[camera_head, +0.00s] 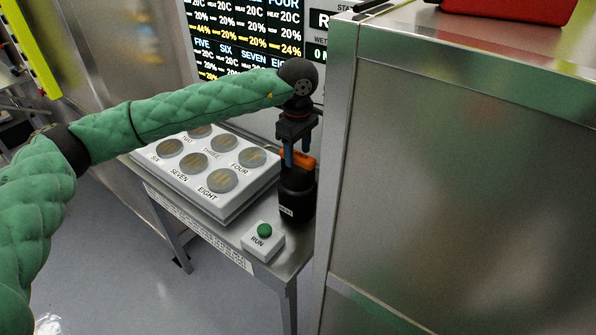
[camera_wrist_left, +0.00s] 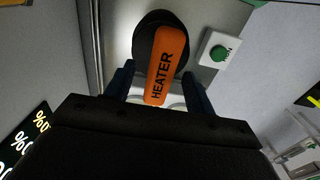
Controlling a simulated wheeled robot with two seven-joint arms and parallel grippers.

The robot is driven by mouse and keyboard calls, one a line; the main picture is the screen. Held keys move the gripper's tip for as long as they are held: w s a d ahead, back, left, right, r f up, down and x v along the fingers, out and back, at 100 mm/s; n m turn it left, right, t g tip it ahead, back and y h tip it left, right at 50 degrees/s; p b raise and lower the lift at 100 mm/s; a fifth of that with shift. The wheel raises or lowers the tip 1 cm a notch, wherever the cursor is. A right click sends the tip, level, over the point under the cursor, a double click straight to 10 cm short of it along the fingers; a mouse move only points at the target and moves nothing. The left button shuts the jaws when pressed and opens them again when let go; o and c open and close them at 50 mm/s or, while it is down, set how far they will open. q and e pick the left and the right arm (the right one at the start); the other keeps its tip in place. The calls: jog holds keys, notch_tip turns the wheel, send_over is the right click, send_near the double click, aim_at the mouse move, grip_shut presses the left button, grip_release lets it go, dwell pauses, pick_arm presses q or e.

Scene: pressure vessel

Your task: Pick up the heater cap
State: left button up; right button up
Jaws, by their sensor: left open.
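The heater cap is an orange handle-like piece (camera_head: 297,158) on top of a black cylinder (camera_head: 297,195) at the right end of the metal bench. In the left wrist view the orange piece (camera_wrist_left: 168,65) carries the word HEATER. My left gripper (camera_head: 298,160) is right above the cylinder, pointing down. Its blue fingers stand apart, one on each side of the orange piece, and in the wrist view a gap shows between the fingers and the piece. Contact cannot be seen. My right gripper is not in view.
A white panel (camera_head: 228,206) with several numbered round pads lies left of the cylinder. A white box with a green RUN button (camera_head: 264,231) sits in front of it. A tall metal cabinet (camera_head: 450,190) stands close on the right. A display (camera_head: 245,40) is behind.

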pick_arm(q)
jog(key=shift+a+f, duration=0.1)
jog(key=shift+f, duration=0.9)
grip_shut()
jog(key=shift+r, duration=0.1)
